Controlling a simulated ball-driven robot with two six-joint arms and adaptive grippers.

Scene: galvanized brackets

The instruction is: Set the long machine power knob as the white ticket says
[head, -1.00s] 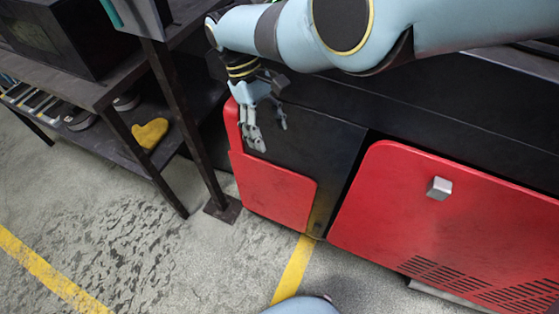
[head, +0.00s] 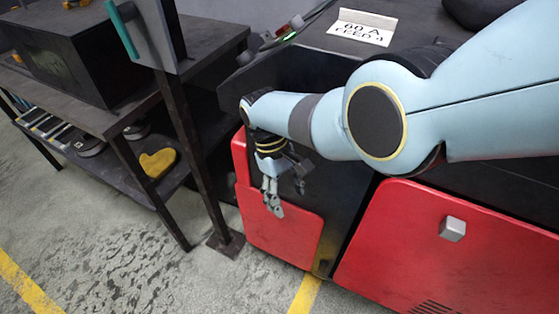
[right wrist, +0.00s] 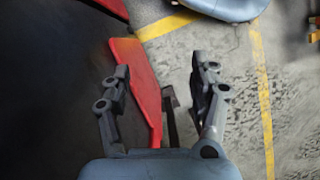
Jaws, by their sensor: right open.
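The white ticket (head: 362,27) lies on top of the long machine (head: 340,205) at the upper part of the head view. Its print seems to read "60 A" and "FEED 4". My right gripper (head: 280,196) is open and empty, pointing down in front of the machine's left red panel. In the right wrist view its two fingers (right wrist: 163,72) stand wide apart with nothing between them. I cannot make out the power knob for certain. A small grey block (head: 453,229) sits on the right red door. My left gripper is not in view.
A dark bench (head: 195,42) with a lower shelf stands at the left. A yellow glove-like thing (head: 158,163) lies on the shelf. The floor in front is clear, with yellow lines.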

